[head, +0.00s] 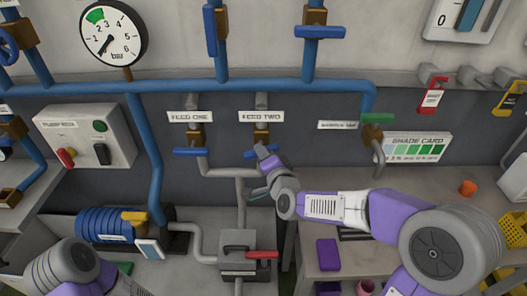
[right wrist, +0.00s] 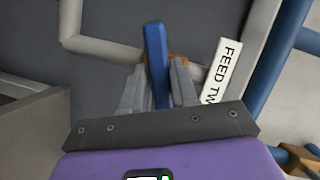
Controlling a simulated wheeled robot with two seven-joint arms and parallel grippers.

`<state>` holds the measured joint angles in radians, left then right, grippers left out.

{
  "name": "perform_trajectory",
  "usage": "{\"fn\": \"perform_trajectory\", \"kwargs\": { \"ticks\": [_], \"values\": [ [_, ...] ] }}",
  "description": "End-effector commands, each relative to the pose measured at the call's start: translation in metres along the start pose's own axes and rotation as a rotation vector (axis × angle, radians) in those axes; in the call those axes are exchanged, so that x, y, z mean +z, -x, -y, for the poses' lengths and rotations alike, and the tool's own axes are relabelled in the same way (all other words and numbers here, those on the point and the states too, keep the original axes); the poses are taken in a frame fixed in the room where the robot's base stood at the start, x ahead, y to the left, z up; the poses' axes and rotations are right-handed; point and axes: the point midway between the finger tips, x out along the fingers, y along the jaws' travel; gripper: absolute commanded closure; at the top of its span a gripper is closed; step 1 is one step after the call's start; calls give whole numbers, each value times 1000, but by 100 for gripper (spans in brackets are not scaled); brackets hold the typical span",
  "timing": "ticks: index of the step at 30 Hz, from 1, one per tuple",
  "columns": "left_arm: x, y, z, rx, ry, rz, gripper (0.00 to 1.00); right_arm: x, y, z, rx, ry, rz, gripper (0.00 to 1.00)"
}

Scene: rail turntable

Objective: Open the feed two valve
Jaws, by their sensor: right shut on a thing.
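The feed two valve has a brass body (head: 261,135) below the white FEED TWO label (head: 261,117). Its blue lever (head: 250,154) lies roughly crosswise to the pipe, a little tilted, partly hidden by my right gripper. My right gripper (head: 264,156) is at this lever. In the right wrist view the blue lever (right wrist: 155,45) stands between the two grey fingers (right wrist: 158,88), which are shut on it. The brass body shows partly behind the fingers. My left gripper is out of view; only part of my left arm shows at lower left.
The feed one valve's blue lever (head: 191,152) is close by on the left, crosswise to its pipe. A green-handled valve (head: 377,118) is to the right. A pressure gauge (head: 113,33) is at upper left. A grey box with a red lever (head: 262,255) stands below.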

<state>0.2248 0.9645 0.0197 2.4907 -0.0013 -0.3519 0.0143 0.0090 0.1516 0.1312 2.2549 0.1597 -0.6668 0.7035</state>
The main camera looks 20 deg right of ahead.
Motion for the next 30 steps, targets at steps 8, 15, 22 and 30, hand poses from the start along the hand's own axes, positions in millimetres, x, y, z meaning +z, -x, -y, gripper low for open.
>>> {"fn": "perform_trajectory", "kwargs": {
  "ticks": [8,15,22,30],
  "values": [
    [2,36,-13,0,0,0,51,-1,0,8,101,244,2,100],
    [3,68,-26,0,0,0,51,0,0,11,187,455,2,100],
    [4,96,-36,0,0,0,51,0,0,11,264,646,0,100],
    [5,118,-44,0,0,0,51,1,-1,10,330,809,-3,100]
  ]
}}
